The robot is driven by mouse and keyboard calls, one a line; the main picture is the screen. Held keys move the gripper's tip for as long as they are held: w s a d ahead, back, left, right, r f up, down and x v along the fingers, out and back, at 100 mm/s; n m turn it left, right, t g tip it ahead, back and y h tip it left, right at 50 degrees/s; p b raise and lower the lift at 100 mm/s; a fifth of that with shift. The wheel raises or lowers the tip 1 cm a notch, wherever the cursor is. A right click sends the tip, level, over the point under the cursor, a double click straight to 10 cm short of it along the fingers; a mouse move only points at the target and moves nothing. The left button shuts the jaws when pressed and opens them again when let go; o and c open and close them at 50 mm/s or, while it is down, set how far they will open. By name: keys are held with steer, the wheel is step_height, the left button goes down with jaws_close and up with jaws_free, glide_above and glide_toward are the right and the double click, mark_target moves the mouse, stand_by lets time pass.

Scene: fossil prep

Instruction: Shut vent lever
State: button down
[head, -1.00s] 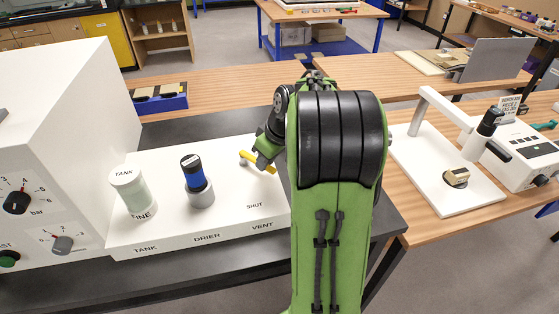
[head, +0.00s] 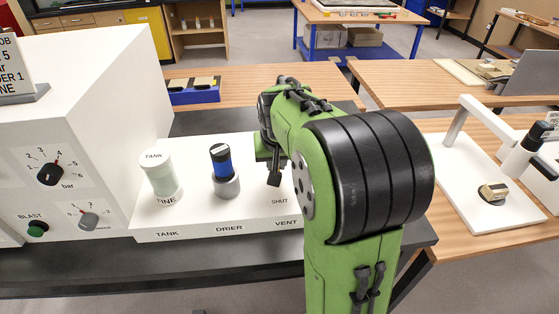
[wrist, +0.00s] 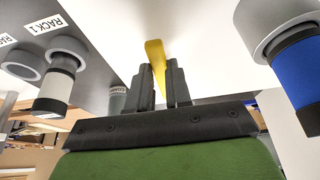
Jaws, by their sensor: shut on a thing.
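The yellow vent lever (wrist: 154,50) shows in the wrist view, standing out from the white panel between the two dark fingers. My gripper (wrist: 160,88) is shut on it. In the head view my gripper (head: 273,178) is over the right part of the white panel (head: 200,235), just above the SHUT label (head: 279,201) and the VENT label (head: 286,223). The lever is hidden there behind my gripper and arm.
The blue drier cylinder (head: 221,160) stands just left of my gripper, and the pale tank cylinder (head: 160,175) further left. A white cabinet with dials (head: 75,120) is at the left. A microscope stand (head: 480,180) is at the right.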

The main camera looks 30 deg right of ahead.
stand_by(0.4)
steer(key=c, duration=1)
jaws_free()
steer(key=shift+c, duration=0.2)
steer(key=p+v, duration=0.3)
steer(key=v, duration=1.2)
steer(key=shift+a+r, duration=0.15)
steer(key=shift+r, duration=0.2)
steer(key=shift+s, duration=0.1)
steer(key=s+a+f+n+y, duration=0.1)
steer(key=s+a+f+n, duration=0.1)
steer(key=s+a+f, duration=0.2)
steer(key=s+a+f+n+t+y, duration=0.1)
steer(key=s+a+f+n, duration=0.2)
steer(key=s+a, duration=0.4)
steer(key=s+f, duration=0.1)
steer(key=s, duration=0.3)
steer(key=shift+s+a+f+t, duration=0.2)
steer(key=shift+s+t, duration=0.05)
steer(key=shift+t, duration=0.05)
